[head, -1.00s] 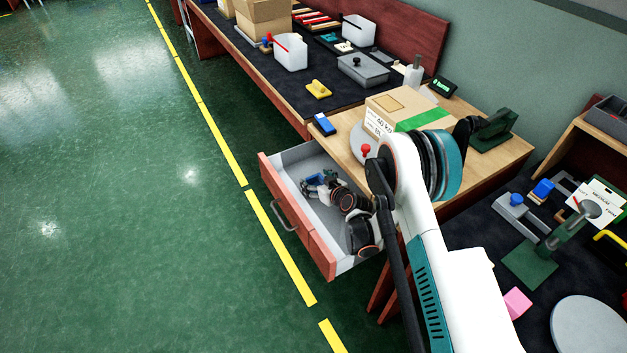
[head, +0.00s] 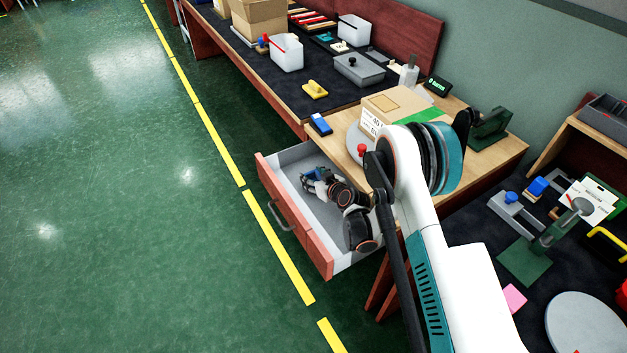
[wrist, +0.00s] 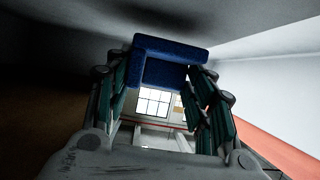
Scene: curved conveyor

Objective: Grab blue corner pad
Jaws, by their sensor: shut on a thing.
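The blue corner pad (wrist: 165,66) is an L-shaped, dark blue piece at the upper middle of the wrist view. My gripper (wrist: 162,76) is shut on it, with the pad between its two fingertips. In the head view my gripper (head: 314,181) is in or just over the open drawer (head: 291,216), towards its back left. There my wrist and gripper hide most of the pad. I cannot tell in that view whether the pad touches the drawer.
The drawer has a red front and grey walls. The right-hand bench holds a green stand (head: 530,257). The floor at left is clear.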

